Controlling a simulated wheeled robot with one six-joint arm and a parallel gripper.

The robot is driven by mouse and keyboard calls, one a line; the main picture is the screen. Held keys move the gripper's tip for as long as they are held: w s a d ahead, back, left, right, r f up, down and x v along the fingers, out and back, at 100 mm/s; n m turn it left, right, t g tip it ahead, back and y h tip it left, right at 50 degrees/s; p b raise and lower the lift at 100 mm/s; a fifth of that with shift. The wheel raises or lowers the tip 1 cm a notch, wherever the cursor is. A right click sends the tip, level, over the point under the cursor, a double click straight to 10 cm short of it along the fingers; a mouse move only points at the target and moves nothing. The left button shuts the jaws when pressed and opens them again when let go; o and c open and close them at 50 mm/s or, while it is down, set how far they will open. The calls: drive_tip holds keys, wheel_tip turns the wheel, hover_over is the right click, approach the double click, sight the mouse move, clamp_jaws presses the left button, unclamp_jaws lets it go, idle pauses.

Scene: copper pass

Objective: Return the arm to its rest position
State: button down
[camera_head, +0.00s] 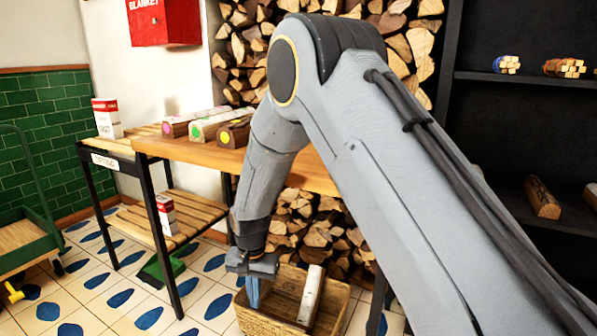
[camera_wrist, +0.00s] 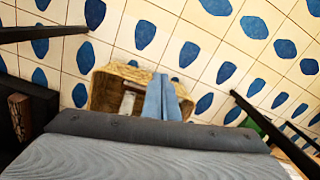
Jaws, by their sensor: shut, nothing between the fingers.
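My gripper (camera_head: 253,292) points down over the left part of a wicker basket (camera_head: 251,327) on the tiled floor. Its blue fingers are together with nothing between them. In the wrist view my gripper (camera_wrist: 161,98) shows in front of the basket (camera_wrist: 103,92). A pale, whitish log-like piece (camera_head: 310,296) stands tilted in the basket, to the right of the fingers and apart from them. It shows partly in the wrist view (camera_wrist: 128,102). My arm is bent, reaching forward and down, and hides part of the table and woodpile.
A wooden table (camera_head: 190,153) behind my arm bears several logs with coloured ends (camera_head: 235,132). A slatted rack (camera_head: 180,214) holds red-and-white cartons (camera_head: 106,118). Dark shelves (camera_head: 520,130) stand at the right, a green cart (camera_head: 22,245) at the left. Tiled floor between is mostly free.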

drive_tip(key=s+d+r+n, duration=0.3)
drive_tip(key=s+r+n, duration=0.2)
drive_tip(key=s+r, duration=1)
drive_tip(key=s+d+r+n+y, duration=0.1)
drive_tip(key=s+d+r+n, duration=0.2)
drive_tip(key=s, duration=0.4)
drive_tip(key=s+d+r+n, duration=0.15)
drive_tip(key=s+d, duration=0.25)
drive_tip(key=s, duration=0.4)
drive_tip(key=d+r+m+p, duration=0.3)
drive_tip(key=d+r+p, duration=0.7)
drive_tip(key=r+p, duration=0.3)
drive_tip(key=d+r+m+h+p, duration=0.1)
drive_tip(key=d+r+m+p, duration=0.3)
drive_tip(key=d+r+p, duration=0.7)
drive_tip(key=shift+s+r+p, duration=0.15)
drive_tip(key=shift+r+p, duration=1.55)
drive_tip(key=shift+p, duration=2.15)
drive_tip(key=shift+d, duration=0.1)
